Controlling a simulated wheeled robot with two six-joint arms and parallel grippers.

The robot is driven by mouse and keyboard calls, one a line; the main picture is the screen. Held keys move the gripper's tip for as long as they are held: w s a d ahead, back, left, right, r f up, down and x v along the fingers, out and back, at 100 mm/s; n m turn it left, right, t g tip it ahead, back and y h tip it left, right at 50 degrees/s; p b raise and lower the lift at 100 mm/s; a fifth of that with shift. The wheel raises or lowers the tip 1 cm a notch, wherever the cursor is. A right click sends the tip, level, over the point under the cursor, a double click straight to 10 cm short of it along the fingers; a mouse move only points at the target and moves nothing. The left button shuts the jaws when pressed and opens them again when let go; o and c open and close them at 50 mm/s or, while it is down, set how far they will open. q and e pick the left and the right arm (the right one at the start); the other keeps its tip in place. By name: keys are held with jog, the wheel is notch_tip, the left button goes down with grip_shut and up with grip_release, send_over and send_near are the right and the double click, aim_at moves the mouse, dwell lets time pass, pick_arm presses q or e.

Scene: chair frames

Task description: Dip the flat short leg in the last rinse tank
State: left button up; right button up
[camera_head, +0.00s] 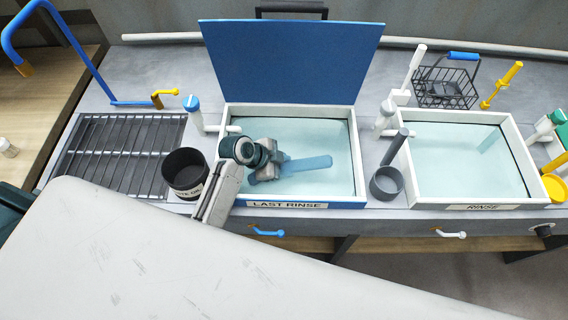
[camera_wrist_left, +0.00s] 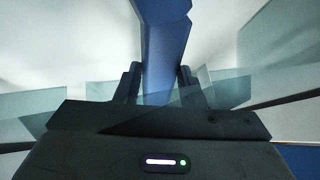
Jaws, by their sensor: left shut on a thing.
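The last rinse tank (camera_head: 358,180) is a white-walled basin of pale water with a blue front edge labelled LAST RINSE. Its blue lid (camera_head: 290,60) stands up behind it. My left gripper (camera_head: 279,167) reaches in over the tank's left half. It is shut on the flat short leg (camera_head: 308,165), a flat blue bar that points right and looks pale, as seen through the water. In the left wrist view the leg (camera_wrist_left: 165,40) stands between the two fingers (camera_wrist_left: 160,88); how deep it lies is hard to tell. My right gripper is not in view.
A second tank labelled RINSE (camera_head: 470,160) stands to the right. A dark cup (camera_head: 184,170) and a slatted drain rack (camera_head: 120,150) lie left. A grey cup (camera_head: 386,183) sits between the tanks. A wire basket (camera_head: 446,88) stands behind the second tank.

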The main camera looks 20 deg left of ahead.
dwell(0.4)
pick_arm(q)
jog(key=shift+s+a, duration=0.15)
jog(key=shift+a, duration=0.35)
jog(key=shift+d+p, duration=0.15)
jog(key=shift+p, duration=0.15)
jog(key=shift+d, duration=0.1)
jog(key=shift+d, duration=0.3)
jog(key=shift+a, duration=0.25)
jog(key=shift+a+p, duration=0.3)
